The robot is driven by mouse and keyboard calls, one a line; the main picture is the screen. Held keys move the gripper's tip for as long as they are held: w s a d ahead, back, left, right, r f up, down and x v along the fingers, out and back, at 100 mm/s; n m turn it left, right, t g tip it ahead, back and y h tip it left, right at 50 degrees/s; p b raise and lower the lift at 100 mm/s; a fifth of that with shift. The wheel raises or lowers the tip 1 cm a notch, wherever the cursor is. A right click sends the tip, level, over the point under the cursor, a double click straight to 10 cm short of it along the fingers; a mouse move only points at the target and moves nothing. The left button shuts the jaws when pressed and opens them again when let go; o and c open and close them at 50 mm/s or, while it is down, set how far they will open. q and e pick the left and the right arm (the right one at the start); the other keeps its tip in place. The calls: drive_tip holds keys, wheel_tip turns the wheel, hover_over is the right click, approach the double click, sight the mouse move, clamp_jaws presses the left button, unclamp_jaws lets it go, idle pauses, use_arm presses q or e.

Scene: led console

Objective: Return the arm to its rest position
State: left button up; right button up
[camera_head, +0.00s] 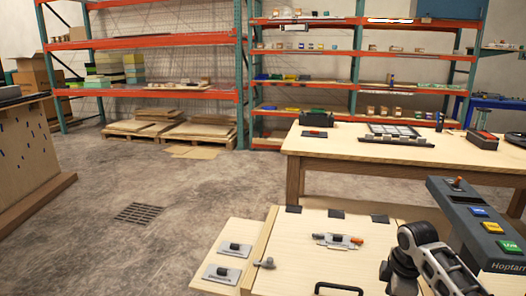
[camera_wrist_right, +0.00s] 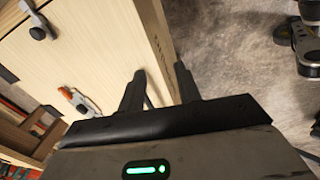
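My right arm (camera_head: 430,258) reaches in at the bottom right of the head view, in front of a wooden panel (camera_head: 300,235). Its gripper (camera_wrist_right: 160,80) shows in the right wrist view with two dark fingers apart and nothing visible between them. It is by the edge of a pale wooden panel (camera_wrist_right: 90,50), with floor beyond; I cannot tell whether it touches the panel. My left gripper is not in view. A dark grey console (camera_head: 480,225) with a lever and blue, yellow and green buttons stands at the right.
The panel carries an orange-tipped latch (camera_head: 338,240), a grey knob (camera_head: 265,263) and a black handle (camera_head: 338,289). A wooden table (camera_head: 350,160) with trays and boxes stands behind. Orange shelves (camera_head: 160,43) line the back. Concrete floor (camera_head: 110,235) at the left is clear.

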drive_tip(key=s+a+f+m+t+y, duration=0.2)
drive_tip(key=s+a+f+m+t, duration=0.2)
drive_tip(key=s+a+f, duration=0.75)
drive_tip(key=s+a+r+m+t, duration=0.2)
drive_tip(key=s+m, duration=0.1)
drive_tip(key=s, duration=0.3)
drive_tip(key=s+a+r+m+t+y, duration=0.1)
drive_tip(key=s+a+r+m+t, duration=0.1)
drive_tip(key=s+m, duration=0.2)
drive_tip(key=s, duration=0.3)
drive_tip(key=shift+a+r+m+t, duration=0.2)
drive_tip(key=shift+r+m+t, duration=0.1)
drive_tip(key=shift+t, duration=0.1)
drive_tip(key=shift+s+f, duration=0.1)
drive_tip(key=shift+s, duration=0.05)
